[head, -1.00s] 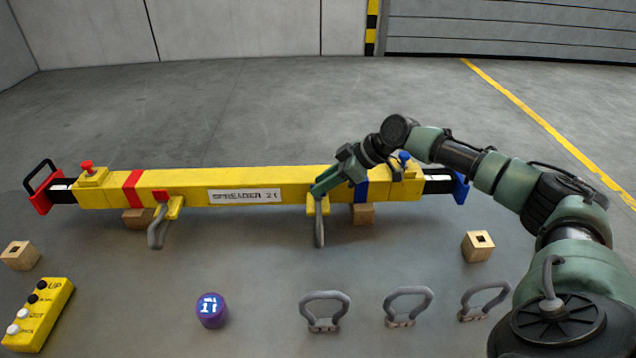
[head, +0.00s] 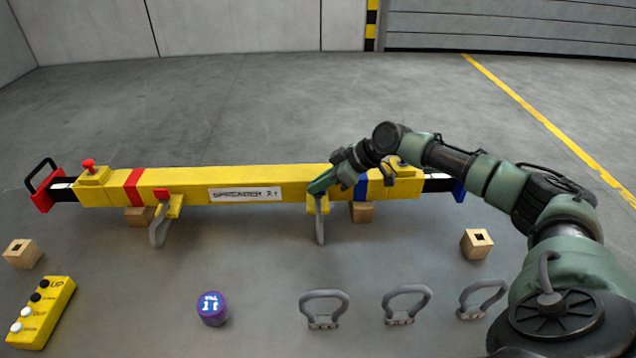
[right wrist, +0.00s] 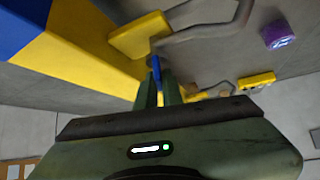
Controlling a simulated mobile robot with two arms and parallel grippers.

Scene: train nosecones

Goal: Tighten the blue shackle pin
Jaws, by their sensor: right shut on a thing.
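The yellow spreader beam (head: 290,183) lies across the floor area on wooden blocks. A grey shackle (head: 320,225) hangs at the yellow lug (head: 312,208) right of its label. My right gripper (head: 318,186) is at the top of that lug. The right wrist view shows its fingers (right wrist: 159,88) shut on the blue shackle pin (right wrist: 156,66), close to the yellow lug (right wrist: 140,36). In the head view the gripper hides the pin. Another shackle (head: 158,230) with a red pin (head: 162,194) hangs at the left lug. My left gripper is out of view.
Several loose grey shackles (head: 325,308) lie in front at the right. A purple cylinder (head: 212,308) and a yellow button box (head: 42,310) stand in front at the left. Wooden blocks (head: 477,243) sit at either side. The front middle is mostly clear.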

